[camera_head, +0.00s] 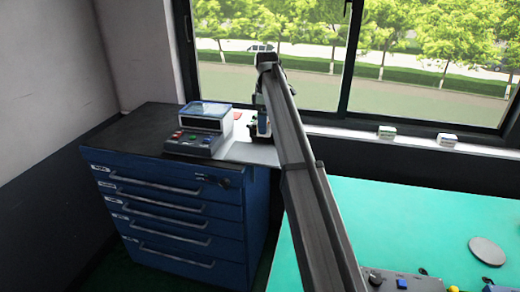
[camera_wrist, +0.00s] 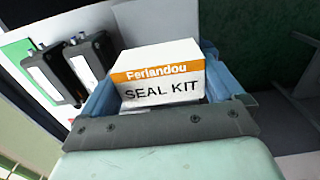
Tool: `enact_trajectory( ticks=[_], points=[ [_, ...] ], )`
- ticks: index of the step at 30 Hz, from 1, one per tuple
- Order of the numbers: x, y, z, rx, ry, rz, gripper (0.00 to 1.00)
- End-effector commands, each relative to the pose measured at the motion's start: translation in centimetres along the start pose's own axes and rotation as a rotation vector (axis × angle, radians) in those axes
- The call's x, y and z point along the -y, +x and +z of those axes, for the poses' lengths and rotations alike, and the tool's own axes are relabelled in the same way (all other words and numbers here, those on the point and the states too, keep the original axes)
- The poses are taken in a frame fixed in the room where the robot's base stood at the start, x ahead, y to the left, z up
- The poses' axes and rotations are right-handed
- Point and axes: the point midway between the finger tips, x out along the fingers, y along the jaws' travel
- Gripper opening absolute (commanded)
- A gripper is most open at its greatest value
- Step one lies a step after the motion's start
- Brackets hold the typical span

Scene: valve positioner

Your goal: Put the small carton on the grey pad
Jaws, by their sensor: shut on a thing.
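The small carton (camera_wrist: 162,78) is white with an orange band and reads "Ferlandou SEAL KIT". In the wrist view it sits between the blue fingers of my gripper (camera_wrist: 160,86), which is shut on it. In the head view my gripper (camera_head: 260,128) is at the far end of my arm, by the right side of the blue cabinet's top; the carton is not clear there. The grey pad (camera_head: 487,251) is a round disc on the green table, at the right, well apart from my gripper. Its top looks bare.
A blue drawer cabinet (camera_head: 175,205) carries a device with coloured buttons (camera_head: 196,132) and a white sheet (camera_head: 252,152). Dark boxes (camera_wrist: 85,66) stand beside the carton in the wrist view. The green table (camera_head: 415,215) has free room; equipment (camera_head: 400,281) lines its front edge. Two small boxes (camera_head: 387,132) (camera_head: 447,140) stand on the sill.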

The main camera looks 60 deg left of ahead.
Motion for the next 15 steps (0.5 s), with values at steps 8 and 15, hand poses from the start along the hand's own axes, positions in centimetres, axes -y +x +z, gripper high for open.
enact_trajectory(
  ticks=[8, 15],
  points=[
    [0.1, 4.3, 0.1, 0.001, 0.000, -0.002, 0.61],
    [0.1, 6.3, 0.1, 0.000, 0.000, 0.000, 0.61]
  ],
)
